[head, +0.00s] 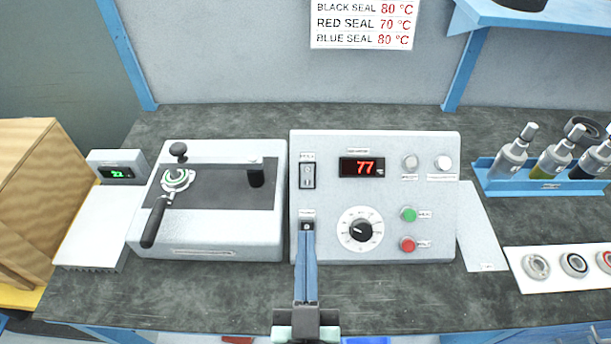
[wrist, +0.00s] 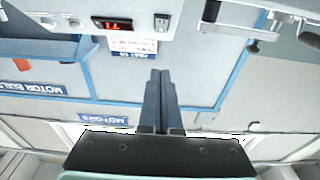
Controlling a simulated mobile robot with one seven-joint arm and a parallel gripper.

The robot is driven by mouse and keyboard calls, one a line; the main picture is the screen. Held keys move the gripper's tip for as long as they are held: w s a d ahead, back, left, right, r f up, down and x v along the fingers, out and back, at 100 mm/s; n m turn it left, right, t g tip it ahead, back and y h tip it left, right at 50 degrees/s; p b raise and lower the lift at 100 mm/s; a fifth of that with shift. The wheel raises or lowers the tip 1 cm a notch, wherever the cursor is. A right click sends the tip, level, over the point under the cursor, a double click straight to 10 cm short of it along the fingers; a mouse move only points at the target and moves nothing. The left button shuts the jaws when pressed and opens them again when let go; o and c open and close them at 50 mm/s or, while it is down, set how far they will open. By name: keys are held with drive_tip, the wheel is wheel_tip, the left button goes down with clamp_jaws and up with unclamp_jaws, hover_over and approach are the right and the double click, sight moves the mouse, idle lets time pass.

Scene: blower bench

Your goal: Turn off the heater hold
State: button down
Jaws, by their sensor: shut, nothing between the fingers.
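The grey control panel (head: 385,195) stands on the bench with a red display (head: 361,167) reading 77. It has a green button (head: 408,214), a red button (head: 407,244) and a round dial (head: 361,230). A rocker switch (head: 307,176) is at upper left; a smaller dark control (head: 307,226) is below it. The panel's small labels are too blurred to tell which control is the heater hold. My gripper (head: 307,234) is shut and empty, its blue fingertips just below the smaller control in the picture; contact cannot be told. The wrist view shows the closed fingers (wrist: 160,75).
Left of the panel is a grey device with a black-handled lever (head: 155,220). A small green display (head: 117,173) is further left. A blue rack of bottles (head: 540,185) and a white tray of rings (head: 530,284) are at right. A temperature sign (head: 364,24) hangs behind.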

drive_tip(key=shift+w, duration=0.15)
drive_tip(key=r+p, duration=0.1)
drive_tip(key=r, duration=0.1)
hover_over(306, 202)
drive_tip(key=s, duration=0.3)
drive_tip(key=shift+f, duration=0.25)
drive_tip(key=shift+w+f, duration=1.4)
drive_tip(key=shift+w, duration=0.1)
drive_tip(key=shift+r, duration=0.1)
